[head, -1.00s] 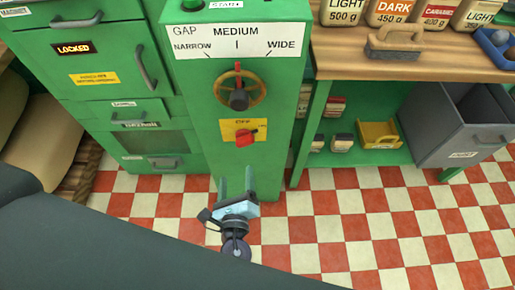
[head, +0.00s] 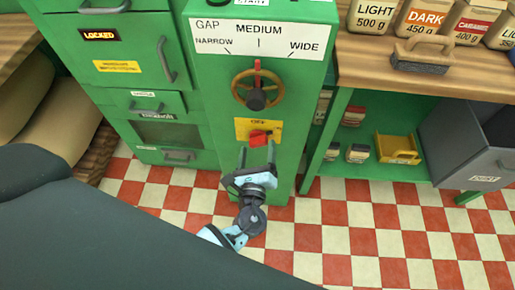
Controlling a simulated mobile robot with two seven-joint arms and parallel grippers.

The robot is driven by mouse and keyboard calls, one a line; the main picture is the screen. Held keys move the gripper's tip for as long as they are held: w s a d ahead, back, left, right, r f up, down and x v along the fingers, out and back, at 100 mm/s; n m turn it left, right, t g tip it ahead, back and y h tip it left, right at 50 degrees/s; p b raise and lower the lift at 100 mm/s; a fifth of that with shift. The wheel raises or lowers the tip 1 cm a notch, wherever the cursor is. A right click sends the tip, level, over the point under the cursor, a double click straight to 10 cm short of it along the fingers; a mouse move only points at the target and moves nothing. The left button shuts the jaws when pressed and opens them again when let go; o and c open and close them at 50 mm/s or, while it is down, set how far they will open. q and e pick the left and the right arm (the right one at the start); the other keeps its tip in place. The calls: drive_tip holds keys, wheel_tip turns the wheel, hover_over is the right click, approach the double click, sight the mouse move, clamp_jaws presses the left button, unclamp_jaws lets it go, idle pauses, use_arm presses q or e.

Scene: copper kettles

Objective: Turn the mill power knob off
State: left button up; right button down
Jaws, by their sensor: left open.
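The red mill power knob (head: 259,138) sits on a yellow plate (head: 244,126) marked OFF, low on the front of the green mill cabinet (head: 220,100). My left gripper (head: 257,155) is open just below the knob, its two fingers pointing up toward it. The fingertips reach close to the knob's lower edge; I cannot tell whether they touch. The knob's lower part is partly hidden by the gripper. The right gripper is not in view.
A gap handwheel (head: 258,89) is above the knob, under a NARROW–MEDIUM–WIDE scale (head: 262,38). Green drawers (head: 160,133) stand to the left. A wooden bench (head: 375,70) with bags, a yellow scoop bin (head: 397,149) and a grey bin (head: 470,150) are to the right.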

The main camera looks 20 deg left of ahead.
use_arm(q)
drive_tip(key=shift+w+a, duration=0.1)
drive_tip(key=shift+w, duration=0.35)
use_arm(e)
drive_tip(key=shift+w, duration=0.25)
